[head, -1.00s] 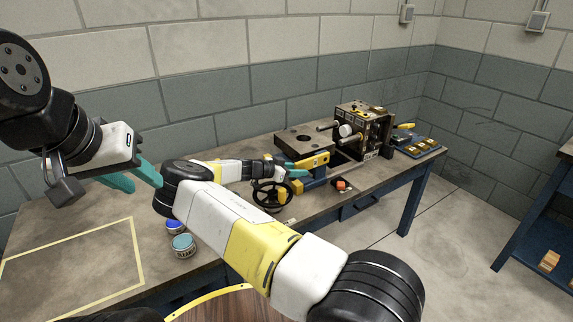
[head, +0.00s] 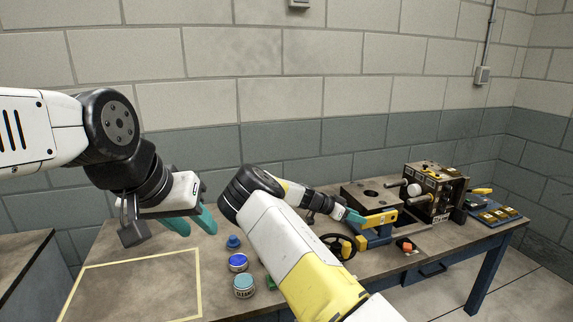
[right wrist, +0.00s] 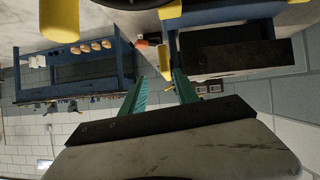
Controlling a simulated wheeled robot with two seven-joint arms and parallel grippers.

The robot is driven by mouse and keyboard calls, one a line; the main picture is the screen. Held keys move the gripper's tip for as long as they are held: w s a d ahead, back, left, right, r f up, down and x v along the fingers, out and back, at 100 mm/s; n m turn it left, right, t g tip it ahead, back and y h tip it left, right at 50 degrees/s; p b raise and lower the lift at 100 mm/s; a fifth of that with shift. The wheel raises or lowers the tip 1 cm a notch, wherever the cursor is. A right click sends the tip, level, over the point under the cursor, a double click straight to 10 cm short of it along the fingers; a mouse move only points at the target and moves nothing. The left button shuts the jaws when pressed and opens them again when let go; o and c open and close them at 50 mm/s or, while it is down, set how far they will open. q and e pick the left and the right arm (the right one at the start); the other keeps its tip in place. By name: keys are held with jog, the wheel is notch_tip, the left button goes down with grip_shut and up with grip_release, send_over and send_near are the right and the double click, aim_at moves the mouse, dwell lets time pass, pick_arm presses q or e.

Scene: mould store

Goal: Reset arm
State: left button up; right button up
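My left gripper (head: 201,232) hangs over the left part of the worktable, its two teal fingers apart with nothing seen between them. My right arm reaches across the table. In the head view its gripper (head: 355,215) is beside the yellow and blue part (head: 378,219) of the machine and close to it; I cannot tell whether they touch. In the right wrist view the teal fingers of the right gripper (right wrist: 158,88) stand apart with no object held between them.
The dark machine (head: 432,192) and a black handwheel (head: 338,247) stand on the table (head: 225,265). A teal-lidded tin (head: 243,286), a blue-lidded tin (head: 238,262) and a blue knob-like piece (head: 233,241) are left of my right arm. The yellow-taped area (head: 140,290) is empty.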

jog(key=s+r+n+g+y, duration=0.1)
jog(key=s+r+y, duration=0.25)
jog(key=s, duration=0.25)
jog(key=s+r+g+y, duration=0.1)
jog(key=s+r+y, duration=0.25)
jog(key=s, duration=0.25)
jog(key=s+a+r+n+t+y, duration=0.1)
jog(key=s+a+r+n, duration=0.3)
jog(key=s, duration=0.6)
jog(key=s+a+r+n+t+y, duration=0.2)
jog(key=s+a+r+n+y, duration=0.1)
jog(key=s+r, duration=0.6)
jog(key=s+a+r+n+t+y, duration=0.2)
jog(key=s+a+r+n, duration=0.4)
jog(key=s, duration=0.4)
jog(key=shift+s+r+n+y, duration=0.3)
jog(key=shift+s+r+y, duration=0.05)
jog(key=shift+r+y, duration=0.05)
